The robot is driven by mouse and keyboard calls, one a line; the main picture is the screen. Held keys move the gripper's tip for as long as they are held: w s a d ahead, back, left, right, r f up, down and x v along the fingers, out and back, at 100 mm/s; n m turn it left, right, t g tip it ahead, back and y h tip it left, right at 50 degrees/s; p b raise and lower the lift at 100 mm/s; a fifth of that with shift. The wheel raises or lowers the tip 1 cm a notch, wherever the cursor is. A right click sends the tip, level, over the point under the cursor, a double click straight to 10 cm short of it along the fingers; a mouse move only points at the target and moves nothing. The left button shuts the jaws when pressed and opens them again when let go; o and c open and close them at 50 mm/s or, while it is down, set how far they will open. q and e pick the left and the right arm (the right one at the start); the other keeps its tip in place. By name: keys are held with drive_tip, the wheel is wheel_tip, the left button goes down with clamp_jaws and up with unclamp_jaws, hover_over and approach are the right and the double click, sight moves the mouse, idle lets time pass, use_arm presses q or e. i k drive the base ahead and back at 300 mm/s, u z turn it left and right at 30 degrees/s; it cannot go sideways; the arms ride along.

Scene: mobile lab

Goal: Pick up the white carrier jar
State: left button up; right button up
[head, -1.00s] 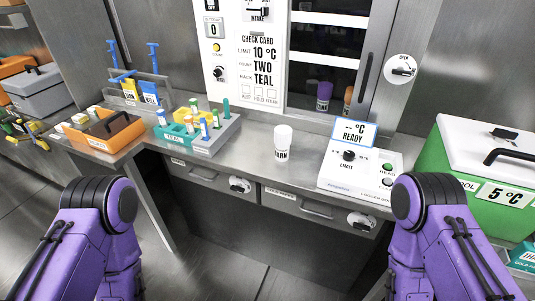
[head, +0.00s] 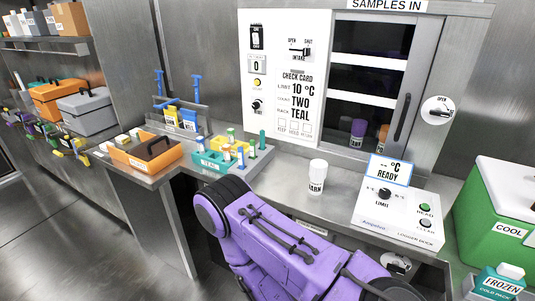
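A white jar (head: 317,178) with a white lid and a dark-lettered label stands upright on the steel bench in the head view. I take it to be the carrier jar; its label is only partly readable. One of my purple arms crosses the lower middle of the view, just in front of the bench and below the jar. No gripper fingers show, so both grippers are out of view. Nothing is seen touching the jar.
A teal rack (head: 212,163) with several vials and an orange tray (head: 148,155) stand left of the jar. A logger dock (head: 392,218) stands right of it, near a green cooler (head: 500,210). A glass-fronted cabinet (head: 370,85) rises behind.

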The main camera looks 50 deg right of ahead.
sight(315, 187)
drive_tip(key=u, duration=0.05)
drive_tip(key=i, duration=1.95)
drive_tip(key=z, duration=3.1)
